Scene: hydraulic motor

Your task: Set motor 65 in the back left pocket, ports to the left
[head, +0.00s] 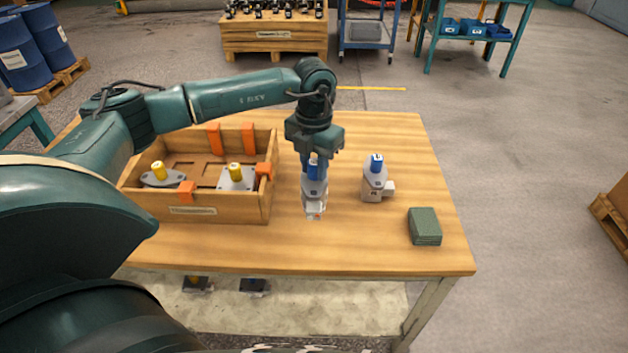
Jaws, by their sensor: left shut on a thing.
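My left gripper (314,160) is shut on the blue-capped shaft of a grey motor (314,195), which hangs upright below it, right of the crate. I cannot tell if the motor touches the table, and no number is readable. A second grey motor (374,184) with a blue cap stands on the table to the right, its side block pointing right. The wooden crate (222,211) holds two yellow-capped grey parts, one at left (160,178) and one at right (236,180). Bare recessed floor shows behind them; my arm covers the back left corner. My right gripper is out of view.
Orange brackets stand on the crate's back (214,139), front (187,191) and right (264,171) sides. A green box (424,226) lies at the right of the wooden table (350,246). The table behind the two motors is clear.

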